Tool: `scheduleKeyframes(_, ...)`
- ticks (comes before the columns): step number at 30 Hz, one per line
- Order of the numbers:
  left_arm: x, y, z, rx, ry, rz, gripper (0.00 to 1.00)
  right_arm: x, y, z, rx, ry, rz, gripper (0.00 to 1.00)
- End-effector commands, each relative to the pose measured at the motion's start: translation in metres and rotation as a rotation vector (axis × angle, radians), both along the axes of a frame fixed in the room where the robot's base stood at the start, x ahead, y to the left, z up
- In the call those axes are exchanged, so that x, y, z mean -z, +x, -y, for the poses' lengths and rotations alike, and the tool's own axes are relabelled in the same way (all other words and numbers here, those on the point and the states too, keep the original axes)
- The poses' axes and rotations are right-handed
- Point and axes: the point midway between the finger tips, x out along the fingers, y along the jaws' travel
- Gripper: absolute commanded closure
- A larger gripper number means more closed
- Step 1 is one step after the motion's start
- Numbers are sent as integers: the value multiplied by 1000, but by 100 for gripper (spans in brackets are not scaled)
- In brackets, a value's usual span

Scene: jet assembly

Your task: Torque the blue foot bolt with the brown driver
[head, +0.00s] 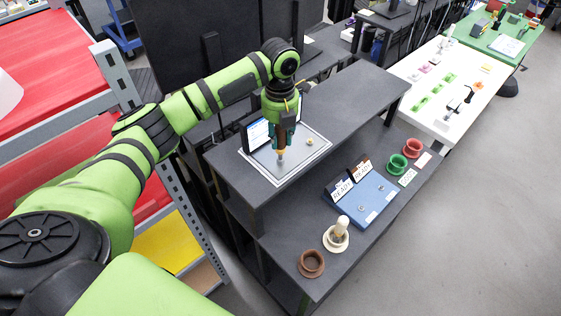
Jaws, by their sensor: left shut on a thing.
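My left gripper (282,124) points straight down over the pale square plate (297,165) on the upper dark shelf. It is shut on the brown driver (282,143), which stands upright below the fingers. The driver's tip is over the plate's left part; I cannot tell whether it touches a bolt. The blue foot bolt cannot be made out; the driver or gripper may hide it. A small yellow piece (310,142) sits on the plate to the right. My right gripper is not in view.
A dark panel with a bright screen (258,133) stands close left of the driver. On the lower shelf are an empty brown cup (311,263), a cream cup (336,240) holding a cream driver, a blue tray (374,204), and green (397,163) and red (412,148) cups.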

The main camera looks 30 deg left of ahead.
Motion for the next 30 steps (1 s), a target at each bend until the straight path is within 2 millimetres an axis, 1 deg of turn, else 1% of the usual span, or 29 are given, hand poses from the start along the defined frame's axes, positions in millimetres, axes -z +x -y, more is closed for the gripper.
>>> scheduleKeyframes(3, -1, 1, 0, 26, 0, 2, 100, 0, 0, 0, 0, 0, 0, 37)
scheduleKeyframes(14, -2, 1, 0, 22, 0, 2, 100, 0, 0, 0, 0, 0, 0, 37)
scheduleKeyframes(25, -13, 1, 0, 20, 0, 2, 100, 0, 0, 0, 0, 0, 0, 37)
scheduleKeyframes(28, -13, 1, 0, -31, -1, 2, 100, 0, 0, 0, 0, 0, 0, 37)
scheduleKeyframes(30, -13, 0, 0, -121, -2, 2, 100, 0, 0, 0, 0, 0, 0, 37)
